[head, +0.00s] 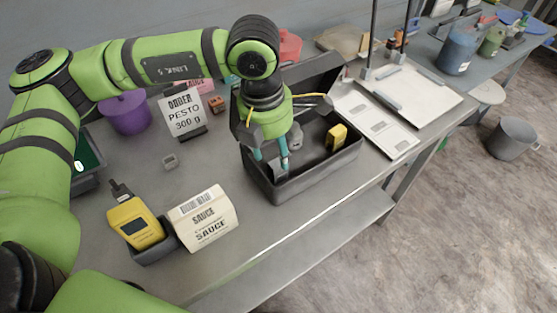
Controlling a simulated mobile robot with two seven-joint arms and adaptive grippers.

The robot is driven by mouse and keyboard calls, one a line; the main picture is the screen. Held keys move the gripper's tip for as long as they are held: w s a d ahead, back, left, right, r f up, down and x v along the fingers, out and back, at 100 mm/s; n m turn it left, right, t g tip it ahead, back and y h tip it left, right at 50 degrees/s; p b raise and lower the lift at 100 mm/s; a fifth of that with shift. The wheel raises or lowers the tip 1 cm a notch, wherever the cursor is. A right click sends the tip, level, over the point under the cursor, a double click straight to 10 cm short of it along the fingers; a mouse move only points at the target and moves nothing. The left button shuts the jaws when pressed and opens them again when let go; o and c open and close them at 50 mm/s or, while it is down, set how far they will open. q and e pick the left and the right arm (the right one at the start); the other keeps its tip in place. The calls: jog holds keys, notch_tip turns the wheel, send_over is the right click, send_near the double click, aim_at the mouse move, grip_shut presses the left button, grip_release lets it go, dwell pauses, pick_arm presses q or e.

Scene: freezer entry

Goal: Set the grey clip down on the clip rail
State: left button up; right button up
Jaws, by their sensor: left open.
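My left gripper (270,158) reaches down into an open dark grey bin (330,171) on the metal table. Its teal-tipped fingers are apart. A small pale grey piece (280,170) shows by the fingertips, low in the bin; I cannot tell if it is the grey clip or whether the fingers touch it. Another rounded grey object (296,137) sits in the bin just right of the fingers. I cannot identify the clip rail for certain; a grey bar (387,103) lies on the white boards to the right of the bin. My right gripper is not in view.
A yellow block (337,137) is in the bin. A sauce carton (204,218) and a yellow handheld device (136,222) stand at the front left.

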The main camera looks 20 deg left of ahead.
aim_at(278, 159)
pick_arm(q)
jog(key=shift+w+d+f+p, duration=0.15)
jog(key=shift+f+p, duration=0.25)
jog(key=shift+f, duration=0.2)
jog(key=shift+w+d+f+p, duration=0.15)
jog(key=shift+f+p, duration=0.2)
jog(key=shift+f, duration=0.2)
jog(key=shift+w+a+f, duration=0.1)
jog(key=shift+w+f, duration=0.05)
jog(key=shift+f, duration=0.4)
jog(key=shift+w+f, duration=0.15)
jog(key=shift+f, duration=0.4)
jog(key=c, duration=0.7)
jog(key=shift+c, duration=1.1)
jog(key=shift+r, duration=0.1)
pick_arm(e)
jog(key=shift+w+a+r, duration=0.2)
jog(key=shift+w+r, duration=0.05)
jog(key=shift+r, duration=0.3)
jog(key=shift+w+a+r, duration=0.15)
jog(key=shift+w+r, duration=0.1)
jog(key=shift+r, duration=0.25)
